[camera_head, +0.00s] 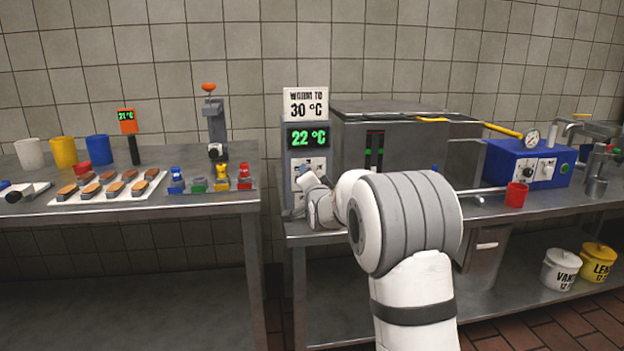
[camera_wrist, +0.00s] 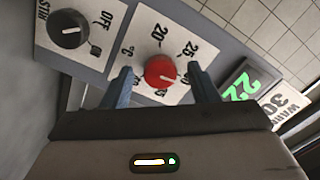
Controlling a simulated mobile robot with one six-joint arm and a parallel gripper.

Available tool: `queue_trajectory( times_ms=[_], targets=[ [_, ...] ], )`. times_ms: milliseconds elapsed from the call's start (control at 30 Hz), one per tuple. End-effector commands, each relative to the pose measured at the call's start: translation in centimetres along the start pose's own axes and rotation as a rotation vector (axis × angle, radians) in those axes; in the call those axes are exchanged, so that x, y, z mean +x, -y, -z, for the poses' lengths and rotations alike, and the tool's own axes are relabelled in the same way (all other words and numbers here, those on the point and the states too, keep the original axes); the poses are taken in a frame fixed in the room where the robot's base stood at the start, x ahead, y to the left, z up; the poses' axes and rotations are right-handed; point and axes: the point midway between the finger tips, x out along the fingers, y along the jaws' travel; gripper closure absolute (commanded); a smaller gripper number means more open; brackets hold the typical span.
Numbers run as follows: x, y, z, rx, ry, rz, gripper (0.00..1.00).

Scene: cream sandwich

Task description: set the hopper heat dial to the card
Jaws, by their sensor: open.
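The hopper heat dial is a red round knob (camera_wrist: 160,71) on a white scale plate in the wrist view. The plate carries °C, 20 and 25, with other numbers partly hidden. A pale pointer mark on the knob points to the lower right. My gripper (camera_wrist: 162,86) is open, with one finger on each side of the knob; I cannot tell whether they touch it. The card (camera_head: 305,103) reads 30 °C in the head view and is partly visible in the wrist view (camera_wrist: 289,104). The green display (camera_head: 308,137) below it reads 22 °C.
A black knob (camera_wrist: 68,29) marked OFF and STIR sits beside the red dial. The steel hopper (camera_head: 400,140) stands right of the panel, with a yellow-handled tool on top. A red cup (camera_head: 516,194) and blue box (camera_head: 530,163) are further right. The left table (camera_head: 120,208) holds a tray and cups.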

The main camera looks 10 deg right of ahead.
Motion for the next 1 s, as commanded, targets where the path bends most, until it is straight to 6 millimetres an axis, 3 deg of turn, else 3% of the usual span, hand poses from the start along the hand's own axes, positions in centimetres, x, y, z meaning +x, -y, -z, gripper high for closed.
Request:
queue_trajectory(
  times_ms=[400, 867, 1000],
  targets=[
    [-6.2, 0.2, 0.1, 0.000, -0.001, 0.002, 0.46],
    [-7.2, 0.1, 0.1, -0.002, 0.001, -0.001, 0.46],
    [-8.6, -0.6, -0.3, -0.053, 0.046, -0.063, 0.46]
  ],
)
